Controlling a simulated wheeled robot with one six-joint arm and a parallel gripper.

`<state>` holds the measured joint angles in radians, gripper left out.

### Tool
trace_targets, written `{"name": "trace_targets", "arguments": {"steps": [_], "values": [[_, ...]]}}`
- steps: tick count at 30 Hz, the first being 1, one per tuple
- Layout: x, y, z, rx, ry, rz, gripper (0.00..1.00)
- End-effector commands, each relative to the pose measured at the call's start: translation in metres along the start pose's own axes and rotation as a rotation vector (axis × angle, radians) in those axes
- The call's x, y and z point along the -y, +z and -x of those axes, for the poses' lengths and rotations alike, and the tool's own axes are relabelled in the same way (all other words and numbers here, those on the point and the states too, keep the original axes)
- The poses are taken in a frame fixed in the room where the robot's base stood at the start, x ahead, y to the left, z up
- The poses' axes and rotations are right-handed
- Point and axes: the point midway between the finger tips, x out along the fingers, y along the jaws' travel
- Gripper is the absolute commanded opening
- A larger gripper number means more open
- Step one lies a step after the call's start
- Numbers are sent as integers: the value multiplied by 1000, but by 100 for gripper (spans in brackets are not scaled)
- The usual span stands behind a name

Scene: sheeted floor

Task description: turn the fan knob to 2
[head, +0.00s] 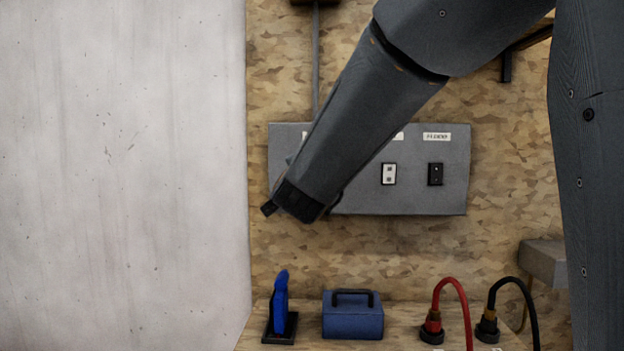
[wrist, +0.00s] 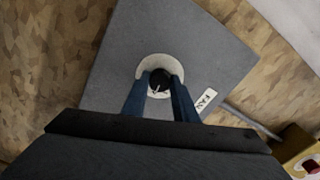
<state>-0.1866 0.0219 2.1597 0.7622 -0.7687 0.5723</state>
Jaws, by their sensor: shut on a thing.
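The fan knob (wrist: 159,79) is a small black knob with a pale pointer line. It sits on a pale round dial (wrist: 154,62) on the grey panel (wrist: 190,38), near a white label reading FAN (wrist: 206,100). My gripper (wrist: 160,84) has its two blue fingers on either side of the knob and is shut on it. In the head view my arm covers the knob and the left part of the grey panel (head: 440,195). The numbers on the dial are too small to read.
The panel also carries a white switch (head: 389,174) and a black switch (head: 435,174). Below on the wooden shelf are a blue upright item (head: 281,300), a blue box with a handle (head: 352,318), a red cable (head: 450,283) and a black cable (head: 513,281).

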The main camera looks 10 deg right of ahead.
Motion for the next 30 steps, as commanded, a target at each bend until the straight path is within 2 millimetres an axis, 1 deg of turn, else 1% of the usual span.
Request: {"name": "trace_targets", "arguments": {"steps": [8,9,11,12,20,23,26,30], "values": [[1,0,0,-1,-1,0,4],[1,0,0,-1,-1,0,28],[1,0,0,-1,-1,0,38],[1,0,0,-1,-1,0,44],[0,0,0,0,-1,1,45],[1,0,4,0,-1,0,45],[1,1,15,2,-2,1,45],[2,0,38,1,-4,-1,45]]}}
